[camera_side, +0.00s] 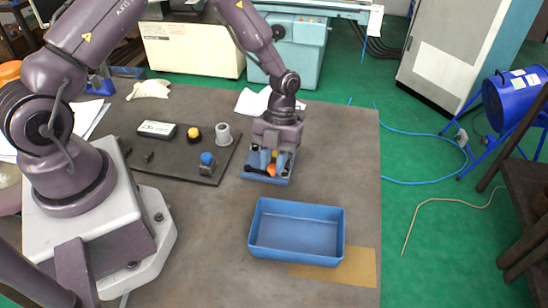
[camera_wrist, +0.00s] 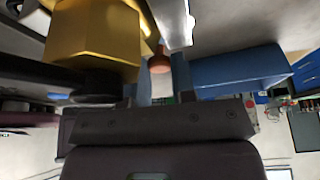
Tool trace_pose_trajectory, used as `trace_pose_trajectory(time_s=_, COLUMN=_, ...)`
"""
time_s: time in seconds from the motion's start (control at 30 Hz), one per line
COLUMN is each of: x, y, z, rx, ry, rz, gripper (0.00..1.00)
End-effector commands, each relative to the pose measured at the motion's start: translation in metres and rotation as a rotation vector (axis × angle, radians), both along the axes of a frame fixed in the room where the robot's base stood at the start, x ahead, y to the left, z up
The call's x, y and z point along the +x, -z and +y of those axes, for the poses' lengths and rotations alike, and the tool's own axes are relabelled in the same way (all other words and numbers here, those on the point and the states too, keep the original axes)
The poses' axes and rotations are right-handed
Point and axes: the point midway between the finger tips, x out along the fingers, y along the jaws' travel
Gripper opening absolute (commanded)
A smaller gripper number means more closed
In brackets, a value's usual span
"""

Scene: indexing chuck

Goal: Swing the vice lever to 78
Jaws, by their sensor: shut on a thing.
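The vice (camera_side: 262,180) is a low blue fixture at the rear right of the table, below my gripper (camera_side: 268,160). In the wrist view, the orange-brown knob (camera_wrist: 159,62) lies between my two narrow fingers, and my gripper (camera_wrist: 162,80) appears shut on the lever there. A gold faceted part (camera_wrist: 95,38) stands close at the left and a blue block (camera_wrist: 240,68) at the right. No scale or number for 78 is readable, so the lever's angle cannot be told.
A dark board (camera_side: 180,162) left of the vice carries a black-and-white box (camera_side: 157,130), a yellow knob (camera_side: 193,133), a blue knob (camera_side: 207,158) and a grey cup (camera_side: 223,134). An empty blue tray (camera_side: 252,236) sits in front. The table right of the vice is clear.

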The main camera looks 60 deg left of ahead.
Motion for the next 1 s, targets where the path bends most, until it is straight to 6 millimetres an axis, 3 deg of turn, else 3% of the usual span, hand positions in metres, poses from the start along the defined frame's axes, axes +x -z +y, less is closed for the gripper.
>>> trace_pose_trajectory(time_s=0.53, x=-0.025, y=-0.001, z=-0.015, rx=-0.001, ry=0.495, rz=0.0, gripper=0.0)
trace_pose_trajectory(time_s=1.0, x=-0.051, y=-0.001, z=-0.016, rx=0.001, ry=0.93, rz=0.0, gripper=0.0)
